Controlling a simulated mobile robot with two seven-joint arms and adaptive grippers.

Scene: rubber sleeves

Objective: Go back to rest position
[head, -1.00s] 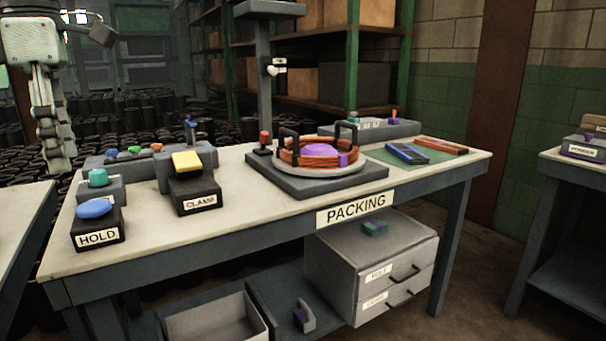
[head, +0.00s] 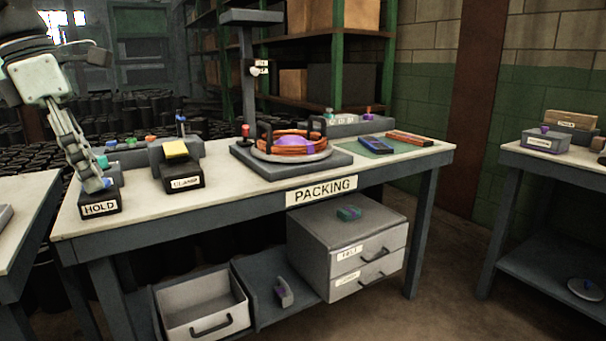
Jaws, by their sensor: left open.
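My left gripper (head: 92,182) comes in from the upper left in the head view. It points down over the black HOLD box (head: 100,206) at the left end of the packing table (head: 230,190). Its fingers are open and hold nothing that I can see. They hide most of the blue button on that box; whether they touch it, I cannot tell. My right gripper is not in view.
The CLAMP box (head: 184,183) with its yellow top stands right of the HOLD box. A grey base (head: 250,165) carries a plate with an orange ring. A drawer cabinet (head: 310,243) and an open bin (head: 200,305) sit below. A side table (head: 545,157) stands right.

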